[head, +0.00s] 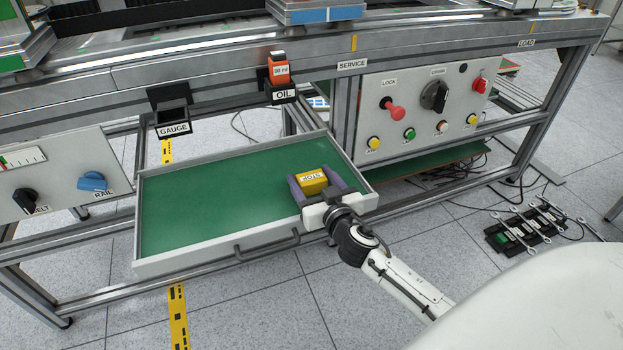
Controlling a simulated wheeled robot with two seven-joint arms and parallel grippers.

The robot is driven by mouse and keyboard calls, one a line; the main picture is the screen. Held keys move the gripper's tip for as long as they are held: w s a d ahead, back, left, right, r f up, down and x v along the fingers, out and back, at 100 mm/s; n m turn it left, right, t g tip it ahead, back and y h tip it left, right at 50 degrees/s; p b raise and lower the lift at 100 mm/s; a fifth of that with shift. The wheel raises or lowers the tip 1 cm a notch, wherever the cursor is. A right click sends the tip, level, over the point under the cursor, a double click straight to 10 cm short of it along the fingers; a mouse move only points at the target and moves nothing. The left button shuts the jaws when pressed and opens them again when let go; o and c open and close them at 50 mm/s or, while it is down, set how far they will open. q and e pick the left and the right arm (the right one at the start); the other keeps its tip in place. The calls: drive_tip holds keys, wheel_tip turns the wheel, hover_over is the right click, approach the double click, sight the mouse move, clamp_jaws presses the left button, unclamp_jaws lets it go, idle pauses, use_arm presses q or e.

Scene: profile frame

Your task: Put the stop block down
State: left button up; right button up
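The stop block (311,177) is a small yellow block with a dark underside and a STOP label that reads upside down. It is between the two purple-grey fingers of my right gripper (315,184), which look closed against its sides. The gripper reaches in over the front right of an open drawer (210,210) with a green lining and grey rim. I cannot tell whether the block touches the drawer floor or is held just above it. My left gripper is not in view.
The drawer's left and middle are empty; its handle (267,245) is at the front. Behind are the OIL holder (280,78) with an orange bottle, an empty GAUGE holder (172,120) and a SERVICE panel (405,140) with buttons. A tool tray with wrenches (530,228) lies right.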

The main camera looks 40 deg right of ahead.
drive_tip(key=shift+o, duration=0.6)
drive_tip(key=shift+r, duration=0.25)
drive_tip(key=p+v, duration=0.1)
drive_tip(key=v, duration=1.1)
drive_tip(key=shift+f, duration=0.15)
